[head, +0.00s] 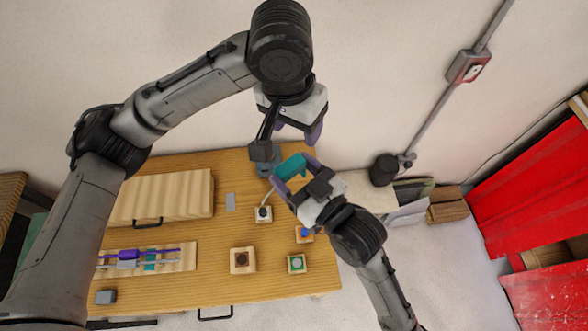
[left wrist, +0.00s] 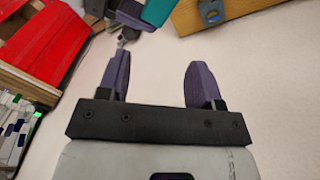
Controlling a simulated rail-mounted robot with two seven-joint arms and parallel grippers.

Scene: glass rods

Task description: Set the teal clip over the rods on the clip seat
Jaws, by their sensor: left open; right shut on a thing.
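The teal clip (head: 291,166) is held in my right gripper (head: 294,173), between its purple fingers, above the right rear of the wooden table. Part of the clip also shows at the top of the left wrist view (left wrist: 157,11). My left gripper (head: 299,129) is higher, open and empty, pointing down near the clip but apart from it. It shows in the left wrist view (left wrist: 158,88) with nothing between its fingers. A purple rod (head: 168,251) and a pale rod (head: 168,263) lie across a wooden board (head: 188,264) at the left. A teal patch (head: 150,266) shows under them; I cannot tell whether it is the clip seat.
A long wooden box (head: 180,195) stands at the back left. A grey block (head: 105,297) sits front left.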

